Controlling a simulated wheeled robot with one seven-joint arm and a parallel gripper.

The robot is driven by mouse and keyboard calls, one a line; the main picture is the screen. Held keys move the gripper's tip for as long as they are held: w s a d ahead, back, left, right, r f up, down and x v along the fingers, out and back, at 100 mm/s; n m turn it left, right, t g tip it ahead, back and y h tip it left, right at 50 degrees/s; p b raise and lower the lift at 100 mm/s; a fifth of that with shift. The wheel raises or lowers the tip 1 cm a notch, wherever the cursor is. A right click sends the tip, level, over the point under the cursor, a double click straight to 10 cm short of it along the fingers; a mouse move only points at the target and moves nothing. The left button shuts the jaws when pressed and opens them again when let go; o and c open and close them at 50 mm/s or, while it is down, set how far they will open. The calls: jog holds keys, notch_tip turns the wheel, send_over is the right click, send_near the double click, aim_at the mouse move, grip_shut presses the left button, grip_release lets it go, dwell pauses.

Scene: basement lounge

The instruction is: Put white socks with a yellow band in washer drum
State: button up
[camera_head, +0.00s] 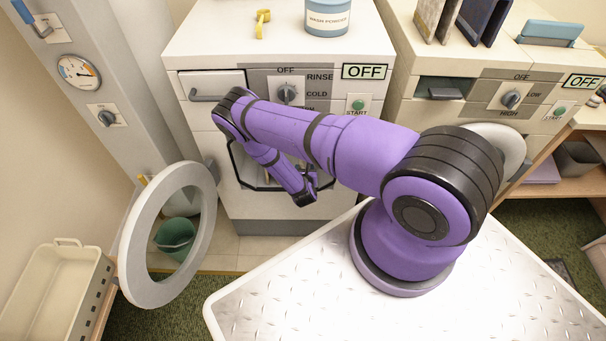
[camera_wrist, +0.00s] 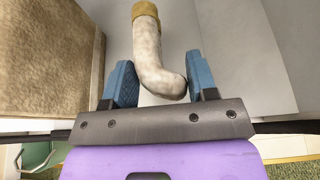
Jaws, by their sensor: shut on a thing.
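The white sock (camera_wrist: 147,50) with a yellow band (camera_wrist: 145,11) hangs between the two blue fingers of my gripper (camera_wrist: 160,78) in the wrist view. My gripper is shut on it near its bent foot end, and the banded end points away. In the head view my arm reaches down in front of the left washer (camera_head: 280,221), and its end covers part of the dark-rimmed front opening (camera_head: 237,168). The drum's inside and the sock cannot be made out there. The round washer door (camera_head: 134,252) stands open at the left.
A wash powder tub (camera_head: 328,18) and a yellow object (camera_head: 262,24) stand on the washer. A second machine (camera_head: 420,120) is at the right. A cream basket (camera_head: 60,290) is at the lower left. A green bucket (camera_head: 175,237) shows through the door ring.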

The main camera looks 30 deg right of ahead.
jog(key=shift+f, duration=2.15)
jog(key=shift+f, duration=0.1)
jog(key=o, duration=0.9)
jog(key=shift+s+a+r, duration=0.1)
jog(key=shift+a+r, duration=0.05)
jog(key=shift+r, duration=0.05)
jog(key=v, duration=1.1)
jog(key=shift+s+a+r, duration=0.1)
jog(key=shift+s+a, duration=0.1)
jog(key=shift+s, duration=0.05)
